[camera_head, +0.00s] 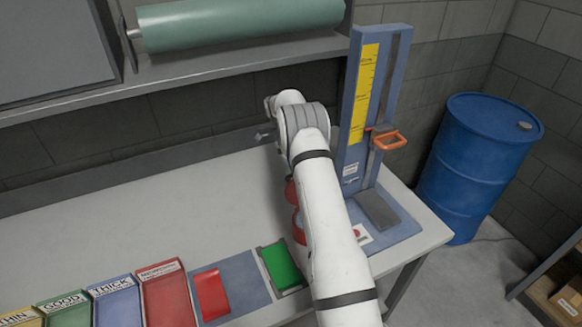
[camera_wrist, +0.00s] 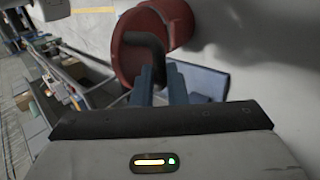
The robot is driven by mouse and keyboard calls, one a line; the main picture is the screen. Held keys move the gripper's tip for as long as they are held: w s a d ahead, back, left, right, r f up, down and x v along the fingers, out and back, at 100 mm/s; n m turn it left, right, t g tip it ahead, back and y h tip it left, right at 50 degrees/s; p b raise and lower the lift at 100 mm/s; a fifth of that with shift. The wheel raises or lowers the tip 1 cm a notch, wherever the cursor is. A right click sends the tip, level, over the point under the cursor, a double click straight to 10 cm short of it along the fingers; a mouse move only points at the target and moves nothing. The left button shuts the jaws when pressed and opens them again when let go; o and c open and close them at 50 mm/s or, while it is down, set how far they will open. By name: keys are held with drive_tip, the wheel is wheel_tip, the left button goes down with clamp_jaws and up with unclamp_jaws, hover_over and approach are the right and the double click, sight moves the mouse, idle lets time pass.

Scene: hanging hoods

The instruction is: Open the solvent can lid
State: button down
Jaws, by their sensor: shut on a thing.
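The red solvent can (camera_head: 298,233) stands on the bench, mostly hidden behind my arm in the head view. In the wrist view, a round red lid (camera_wrist: 128,62) with a black bent handle (camera_wrist: 146,40) is in front of my fingers. More red of the can (camera_wrist: 178,18) shows behind it at the upper right. My gripper (camera_wrist: 160,80) is shut on the black handle, with a dark blue finger on each side of it. My arm hides the gripper in the head view. How far the lid is tilted from the can is hard to tell.
A blue stand with a yellow scale (camera_head: 368,92) and orange handle (camera_head: 388,140) rises close to the right of my arm. Coloured trays (camera_head: 165,290) and a green pad (camera_head: 281,267) line the front. The bench's left middle (camera_head: 140,205) is clear. A blue drum (camera_head: 475,165) stands beyond.

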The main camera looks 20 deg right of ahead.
drive_tip(key=shift+w+f, duration=0.15)
drive_tip(key=shift+f, duration=0.4)
drive_tip(key=c, duration=1.9)
unclamp_jaws()
drive_tip(key=o, duration=0.3)
drive_tip(key=shift+w+f, duration=0.3)
drive_tip(key=shift+w, duration=0.15)
drive_tip(key=shift+o, duration=0.7)
drive_tip(key=shift+s+d+r, duration=0.1)
drive_tip(key=shift+r, duration=0.05)
drive_tip(key=shift+r, duration=0.15)
